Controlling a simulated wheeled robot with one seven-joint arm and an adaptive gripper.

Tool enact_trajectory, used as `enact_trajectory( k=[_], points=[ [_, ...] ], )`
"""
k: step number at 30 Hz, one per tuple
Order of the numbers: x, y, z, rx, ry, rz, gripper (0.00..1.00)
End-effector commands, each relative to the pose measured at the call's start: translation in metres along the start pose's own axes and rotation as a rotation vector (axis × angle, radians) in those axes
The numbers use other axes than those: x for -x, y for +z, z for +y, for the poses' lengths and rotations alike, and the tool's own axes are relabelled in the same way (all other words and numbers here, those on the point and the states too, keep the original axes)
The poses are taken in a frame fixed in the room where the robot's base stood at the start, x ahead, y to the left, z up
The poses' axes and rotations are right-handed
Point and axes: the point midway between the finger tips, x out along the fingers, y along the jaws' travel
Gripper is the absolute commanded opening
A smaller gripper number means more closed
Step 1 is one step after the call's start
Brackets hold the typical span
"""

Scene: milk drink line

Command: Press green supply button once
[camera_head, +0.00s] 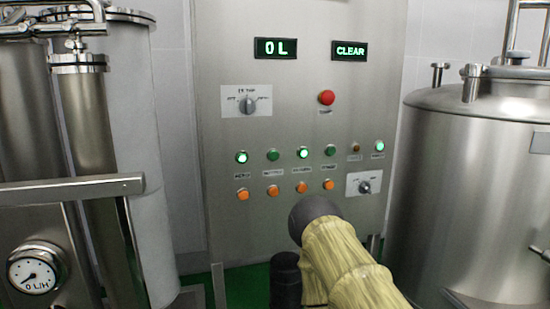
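A steel control panel (290,100) stands ahead. Its upper row holds several green round buttons or lamps. The far left one (241,157), the third (303,153) and the far right one (378,146) glow brightly. The second (273,155) and fourth (330,151) are darker green. The small labels are too blurred to read, so I cannot tell which is the supply button. My arm (345,265), in a yellowish sleeve with a dark rounded end, is at lower middle, below the panel's controls in the picture. I cannot make out my gripper's fingers.
The panel also has several orange buttons (272,191), a red button (326,97), two rotary switches and displays reading "0 L" (277,48) and "CLEAR" (350,50). Steel tanks stand left (85,120) and right (475,180). A gauge (34,272) is at lower left.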

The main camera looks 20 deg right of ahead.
Motion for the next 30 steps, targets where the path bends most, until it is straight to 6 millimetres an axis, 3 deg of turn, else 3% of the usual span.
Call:
enact_trajectory(
  k=[1, 5, 30],
  points=[
    [0.0, 0.0, 0.0, 0.0, 0.0, 0.0, 0.22],
    [0.0, 0.0, 0.0, 0.0, 0.0, 0.0, 0.0],
    [0.0, 0.0, 0.0, 0.0, 0.0, 0.0, 0.0]
  ],
)
